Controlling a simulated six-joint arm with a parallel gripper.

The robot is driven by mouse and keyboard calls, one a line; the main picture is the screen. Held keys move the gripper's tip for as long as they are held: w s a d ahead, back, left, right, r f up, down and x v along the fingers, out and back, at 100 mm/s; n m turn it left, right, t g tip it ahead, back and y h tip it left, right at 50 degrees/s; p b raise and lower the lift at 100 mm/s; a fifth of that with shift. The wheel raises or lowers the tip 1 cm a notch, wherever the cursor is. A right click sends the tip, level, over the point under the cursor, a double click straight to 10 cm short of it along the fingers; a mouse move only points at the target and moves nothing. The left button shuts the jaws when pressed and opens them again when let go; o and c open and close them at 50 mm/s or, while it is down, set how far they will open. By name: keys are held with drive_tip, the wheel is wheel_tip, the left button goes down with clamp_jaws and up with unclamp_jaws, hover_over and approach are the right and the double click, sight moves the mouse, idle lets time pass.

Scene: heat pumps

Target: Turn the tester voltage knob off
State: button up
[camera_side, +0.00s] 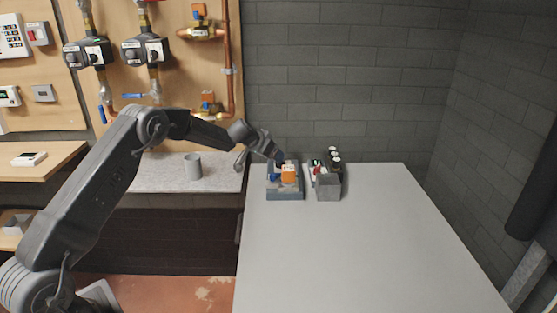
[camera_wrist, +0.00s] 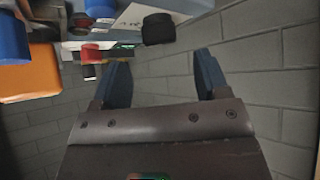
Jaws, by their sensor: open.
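In the side view, my gripper (camera_side: 279,158) is above the back of a blue-grey tray (camera_side: 285,195) on the grey table. In the wrist view, my gripper (camera_wrist: 164,66) is open, with nothing between its two dark blue fingers. A black round knob (camera_wrist: 158,28) sits on a pale panel (camera_wrist: 150,8) just beyond the fingertips, apart from them. A small dark display and a red part (camera_wrist: 90,53) are beside it. I cannot tell for certain whether this black knob is the tester voltage knob, and no knob marking is readable.
An orange block (camera_side: 289,173) stands in the tray. A grey box (camera_side: 328,188) with several black parts (camera_side: 335,157) stands to its right. The table (camera_side: 350,250) is clear in front. A brick wall (camera_side: 345,80) is close behind. A grey mug (camera_side: 193,166) stands on the left bench.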

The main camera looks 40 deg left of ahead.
drive_tip(key=shift+x, duration=2.55)
drive_tip(key=shift+c, duration=0.5)
drive_tip(key=c, duration=0.8)
drive_tip(key=shift+n, duration=0.3)
drive_tip(key=shift+d+n+y, duration=0.2)
drive_tip(key=shift+n+y, duration=0.6)
drive_tip(key=shift+y, duration=0.1)
drive_tip(key=shift+a+n+y, duration=0.1)
drive_tip(key=shift+n+y, duration=0.2)
drive_tip(key=shift+n, duration=0.1)
drive_tip(key=o, duration=0.9)
